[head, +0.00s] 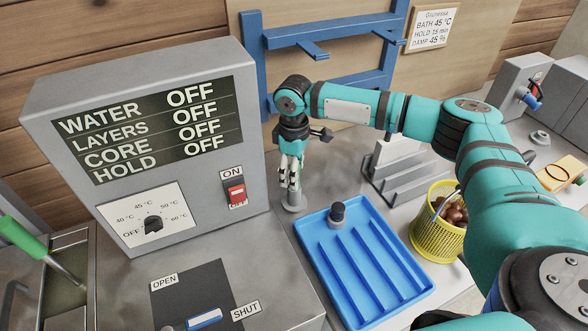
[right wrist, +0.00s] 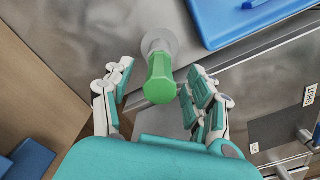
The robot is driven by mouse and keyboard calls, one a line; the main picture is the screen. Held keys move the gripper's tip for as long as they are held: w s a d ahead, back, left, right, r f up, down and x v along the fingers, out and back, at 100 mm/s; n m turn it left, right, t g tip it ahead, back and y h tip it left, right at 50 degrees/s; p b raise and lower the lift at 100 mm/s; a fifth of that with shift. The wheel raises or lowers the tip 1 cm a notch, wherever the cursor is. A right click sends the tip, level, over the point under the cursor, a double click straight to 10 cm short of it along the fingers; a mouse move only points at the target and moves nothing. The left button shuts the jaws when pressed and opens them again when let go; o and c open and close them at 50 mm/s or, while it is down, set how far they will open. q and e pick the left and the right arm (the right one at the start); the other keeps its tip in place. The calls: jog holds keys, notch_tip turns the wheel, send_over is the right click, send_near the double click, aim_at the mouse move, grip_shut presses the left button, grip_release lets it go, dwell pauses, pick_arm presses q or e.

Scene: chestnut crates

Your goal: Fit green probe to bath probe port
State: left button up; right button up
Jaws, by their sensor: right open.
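In the right wrist view a green probe handle (right wrist: 160,82) stands between the spread fingers of my right gripper (right wrist: 152,92). Its lower end meets a round grey collar (right wrist: 158,42) on the steel top. Small gaps show beside the handle. In the head view my right gripper (head: 290,178) points down over the grey collar (head: 293,201), beside the grey control box (head: 250,90). There the fingers largely hide the green handle. Another green-handled metal rod (head: 22,238) leans over the basin at the left edge. I cannot tell which fitting is the bath probe port. My left gripper is out of view.
A blue ribbed tray (head: 300,228) holds a black-capped piece (head: 337,212) just right of the gripper. A yellow basket (head: 424,246) of chestnuts stands further right, near my arm. A blue rack (head: 252,60) stands behind. A panel with a blue-and-white handle (head: 205,319) lies in front.

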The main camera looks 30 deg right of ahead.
grip_shut()
dwell(0.6)
jog(key=shift+r+p, duration=0.65)
jog(key=shift+p, duration=0.5)
dwell(0.4)
jog(key=c, duration=0.6)
grip_release()
grip_shut()
